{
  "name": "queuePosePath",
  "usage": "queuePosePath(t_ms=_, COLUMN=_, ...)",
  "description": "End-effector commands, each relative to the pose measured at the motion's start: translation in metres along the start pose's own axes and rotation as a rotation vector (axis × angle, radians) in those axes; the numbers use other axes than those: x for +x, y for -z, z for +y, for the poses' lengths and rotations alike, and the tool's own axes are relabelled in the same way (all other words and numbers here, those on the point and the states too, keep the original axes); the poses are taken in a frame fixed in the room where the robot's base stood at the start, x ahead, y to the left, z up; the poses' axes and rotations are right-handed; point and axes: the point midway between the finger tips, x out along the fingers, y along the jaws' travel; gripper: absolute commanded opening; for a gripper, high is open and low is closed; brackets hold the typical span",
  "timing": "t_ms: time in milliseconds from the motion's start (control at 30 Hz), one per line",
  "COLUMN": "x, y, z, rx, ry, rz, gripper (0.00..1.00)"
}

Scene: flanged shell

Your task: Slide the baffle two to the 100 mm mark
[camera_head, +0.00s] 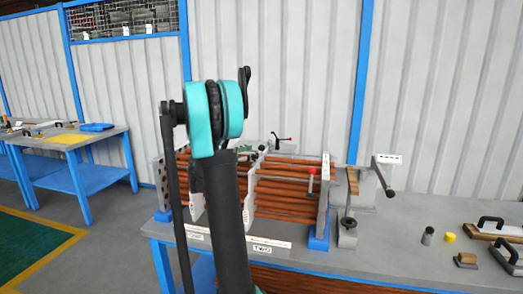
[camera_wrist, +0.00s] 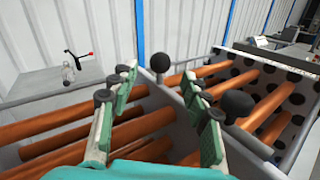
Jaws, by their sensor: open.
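Two pale baffle plates stand across the copper rods in the head view. One is at the left (camera_head: 197,205); the other (camera_head: 248,208) is nearer the "TWO" label (camera_head: 262,249). My gripper (camera_wrist: 160,82) is open, its green fingers spread at either side of a pale plate (camera_wrist: 172,98) in the wrist view. The plate lies between the fingers and they do not appear closed on it. Black ball knobs (camera_wrist: 160,62) (camera_wrist: 238,104) show beyond and right of the fingers. I cannot tell for sure which baffle this is. My arm hides part of the rods in the head view.
Copper rods (camera_wrist: 45,135) run to a perforated end plate (camera_wrist: 275,75). A red-tipped lever (camera_head: 283,138) stands behind the rods. A crank handle (camera_head: 382,178) is at the right end. Loose blocks and handled tools (camera_head: 495,226) lie on the right of the bench.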

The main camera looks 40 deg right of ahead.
Motion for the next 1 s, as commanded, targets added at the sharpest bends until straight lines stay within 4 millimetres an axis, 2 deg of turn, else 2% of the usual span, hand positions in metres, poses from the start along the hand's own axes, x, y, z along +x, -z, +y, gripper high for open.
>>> queuePosePath(t_ms=100, x=0.024, y=0.0, z=-0.001, rx=0.0, ry=0.004, rz=0.0, gripper=0.47)
queuePosePath(t_ms=300, x=0.05, y=0.0, z=0.0, rx=0.0, ry=0.001, rz=0.0, gripper=0.47)
queuePosePath(t_ms=500, x=0.06, y=0.0, z=0.0, rx=0.0, ry=0.0, rz=0.0, gripper=0.47)
queuePosePath(t_ms=767, x=0.061, y=0.0, z=0.0, rx=0.0, ry=0.0, rz=0.001, gripper=0.47)
queuePosePath(t_ms=1000, x=0.06, y=0.0, z=0.0, rx=0.0, ry=0.0, rz=0.001, gripper=0.17)
